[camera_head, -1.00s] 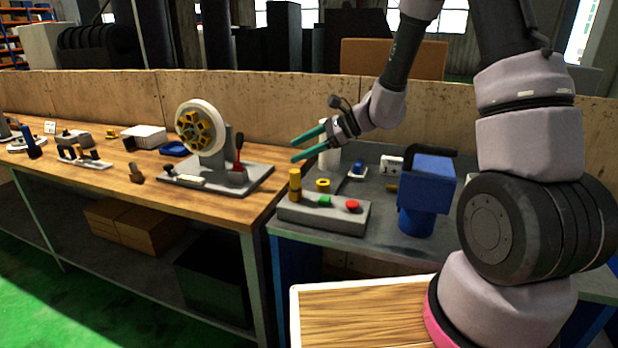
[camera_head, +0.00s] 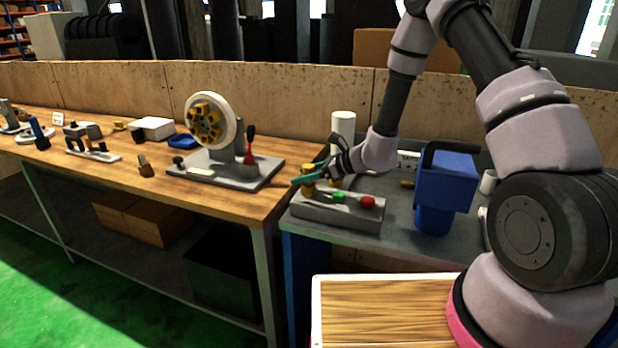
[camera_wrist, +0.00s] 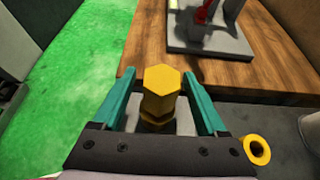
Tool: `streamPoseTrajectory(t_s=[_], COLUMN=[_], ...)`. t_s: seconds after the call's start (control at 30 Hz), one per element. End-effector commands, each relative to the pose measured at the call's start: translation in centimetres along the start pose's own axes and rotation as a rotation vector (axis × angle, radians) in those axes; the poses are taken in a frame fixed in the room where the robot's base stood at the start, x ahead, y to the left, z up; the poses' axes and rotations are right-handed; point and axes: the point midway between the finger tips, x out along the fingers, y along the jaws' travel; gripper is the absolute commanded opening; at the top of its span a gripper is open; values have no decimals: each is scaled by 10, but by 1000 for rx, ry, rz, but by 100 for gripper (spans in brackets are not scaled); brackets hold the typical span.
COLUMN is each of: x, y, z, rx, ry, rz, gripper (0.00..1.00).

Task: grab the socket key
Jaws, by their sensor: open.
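A yellow hex-headed piece (camera_wrist: 160,92), which looks like the socket key, stands upright on a grey control block. In the wrist view it is between the two green fingers of my gripper (camera_wrist: 159,72), with a gap on each side. My gripper is open. In the head view, my gripper (camera_head: 301,181) is low over the left end of the block, and its fingers partly hide the yellow piece (camera_head: 308,190).
The grey block (camera_head: 335,213) carries a green button (camera_head: 338,197) and a red button (camera_head: 367,202). A yellow ring (camera_wrist: 257,150) lies close to the right finger. A white cylinder (camera_head: 343,125) and a blue machine (camera_head: 445,180) stand nearby. A wheel fixture (camera_head: 215,125) is on the wooden bench.

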Motion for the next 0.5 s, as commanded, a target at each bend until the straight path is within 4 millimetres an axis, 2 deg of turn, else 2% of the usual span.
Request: streamPoseTrajectory(t_s=[0.1,0.3,0.33,0.47,0.5], x=[15,16,16,16,16], y=[0,0,0,0,0], z=[0,0,0,0,0], rx=[-1,-1,-1,-1,-1], ry=[0,0,0,0,0], rz=[0,0,0,0,0], gripper=[75,75,71,21,6])
